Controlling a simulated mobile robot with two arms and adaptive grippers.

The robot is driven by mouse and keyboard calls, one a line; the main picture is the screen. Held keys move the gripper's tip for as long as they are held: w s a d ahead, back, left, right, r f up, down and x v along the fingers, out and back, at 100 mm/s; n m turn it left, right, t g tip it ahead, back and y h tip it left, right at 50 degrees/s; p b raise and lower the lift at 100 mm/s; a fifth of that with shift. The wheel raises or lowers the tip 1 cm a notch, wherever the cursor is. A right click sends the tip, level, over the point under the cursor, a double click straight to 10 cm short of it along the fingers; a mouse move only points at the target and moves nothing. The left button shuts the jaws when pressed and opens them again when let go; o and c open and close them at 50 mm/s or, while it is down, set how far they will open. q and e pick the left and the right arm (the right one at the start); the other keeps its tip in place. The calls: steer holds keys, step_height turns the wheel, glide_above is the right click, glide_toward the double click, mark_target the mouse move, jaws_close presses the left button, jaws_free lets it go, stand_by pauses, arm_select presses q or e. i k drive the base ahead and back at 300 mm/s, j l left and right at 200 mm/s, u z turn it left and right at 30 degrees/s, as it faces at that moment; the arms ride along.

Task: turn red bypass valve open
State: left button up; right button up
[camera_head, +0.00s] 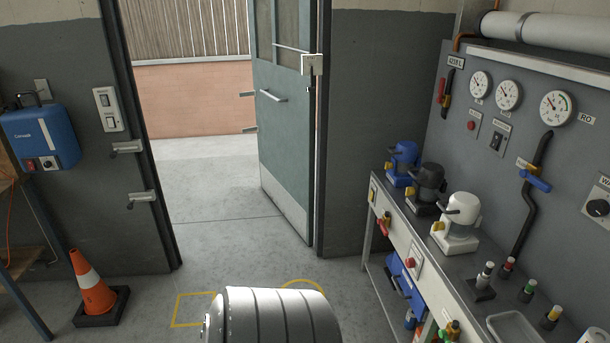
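No part is clearly labelled as the bypass valve, and I cannot tell which red part it is. A red-handled lever (442,88) is mounted upright on the grey wall panel at the right, left of the gauges. A small red handle (384,223) sticks out from the front of the bench below the blue machine. A round red knob (410,262) sits on a pale plate on the same bench front. Neither of my grippers shows in the head view.
The grey panel (590,150) carries gauges and a blue-handled pipe (536,180). A bench (410,225) holds blue, black and white machines. An open door (285,110) stands ahead. A traffic cone (92,285) is at left; a ribbed silver cylinder (270,315) fills the bottom middle.

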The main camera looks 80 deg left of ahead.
mark_target(379, 221)
steer(key=j+u, duration=0.2)
steer(key=u, duration=0.25)
steer(key=i+j+u, duration=0.15)
steer(key=u, duration=0.35)
steer(key=i+j+u, duration=0.15)
steer(key=u, duration=0.3)
steer(key=i+j+u, duration=0.15)
steer(key=u, duration=0.3)
